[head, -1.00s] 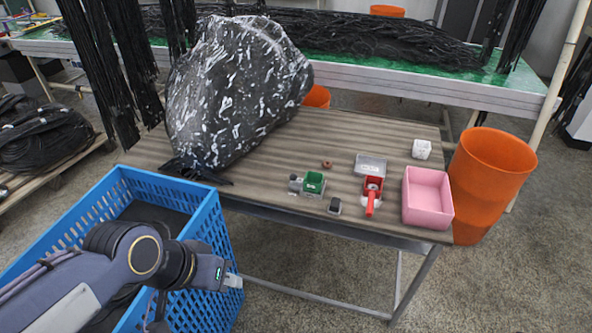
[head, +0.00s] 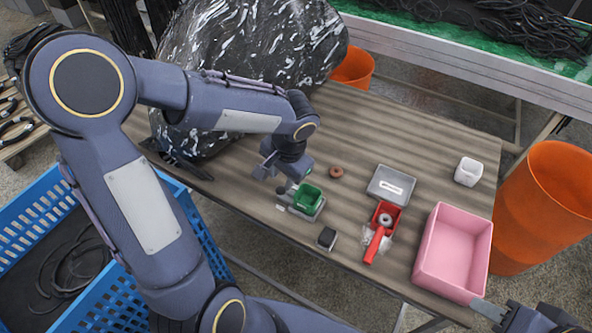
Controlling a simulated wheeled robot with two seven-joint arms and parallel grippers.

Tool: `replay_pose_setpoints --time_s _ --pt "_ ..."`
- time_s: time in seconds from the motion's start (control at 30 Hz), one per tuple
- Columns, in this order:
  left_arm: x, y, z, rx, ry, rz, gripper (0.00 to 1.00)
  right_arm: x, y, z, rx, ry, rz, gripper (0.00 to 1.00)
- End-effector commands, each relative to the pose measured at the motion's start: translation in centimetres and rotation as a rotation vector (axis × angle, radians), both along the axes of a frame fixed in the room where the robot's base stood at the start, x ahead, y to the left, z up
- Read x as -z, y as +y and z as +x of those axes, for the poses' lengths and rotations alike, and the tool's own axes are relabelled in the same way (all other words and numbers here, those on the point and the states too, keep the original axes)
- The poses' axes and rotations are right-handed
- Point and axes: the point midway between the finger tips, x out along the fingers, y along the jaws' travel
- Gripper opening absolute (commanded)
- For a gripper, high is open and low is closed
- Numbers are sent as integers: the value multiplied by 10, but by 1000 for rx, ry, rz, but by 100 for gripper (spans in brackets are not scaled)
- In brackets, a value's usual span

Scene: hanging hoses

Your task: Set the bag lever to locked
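A red handle, perhaps the lever (head: 374,245), sticks out toward the table's front from a small red box (head: 386,216) with a grey ring in it. I cannot read a locked or unlocked mark. A large black bag with white marks (head: 240,45) stands at the back left of the table, partly hidden by my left arm. My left gripper (head: 264,168) hangs over the table, in front of the bag and beside the green box, left of the red handle. Its fingers are too small to judge. My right gripper (head: 492,312) only partly shows at the bottom right, below the pink bin.
A green box on a grey base (head: 307,198), a brown ring (head: 336,172), a small dark block (head: 326,238) and a grey tray (head: 391,186) lie on the table (head: 430,145). A pink bin (head: 453,252), white cup (head: 468,171), orange barrel (head: 545,205) and blue crate (head: 38,215) stand around.

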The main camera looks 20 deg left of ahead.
Motion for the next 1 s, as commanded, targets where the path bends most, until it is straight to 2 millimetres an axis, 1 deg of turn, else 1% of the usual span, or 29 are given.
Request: replay_pose_setpoints --time_s 0.17,0.4,0.5,0.6,0.73,0.97,1.0 --pt "14 1 4 7 8 8 32 2 0 0 0 0 0 36" --pt "51 8 5 7 9 7 32 6 0 0 0 0 0 36" --pt "65 11 6 7 8 6 32 7 0 0 0 0 0 36" --pt "75 12 6 7 7 6 32 8 0 0 0 0 0 36" --pt "80 14 7 8 5 7 32 8 0 0 0 0 0 36" --pt "80 14 7 8 4 6 32 8 0 0 0 0 0 36" --pt "80 14 7 8 4 6 28 8 0 0 0 0 0 36"
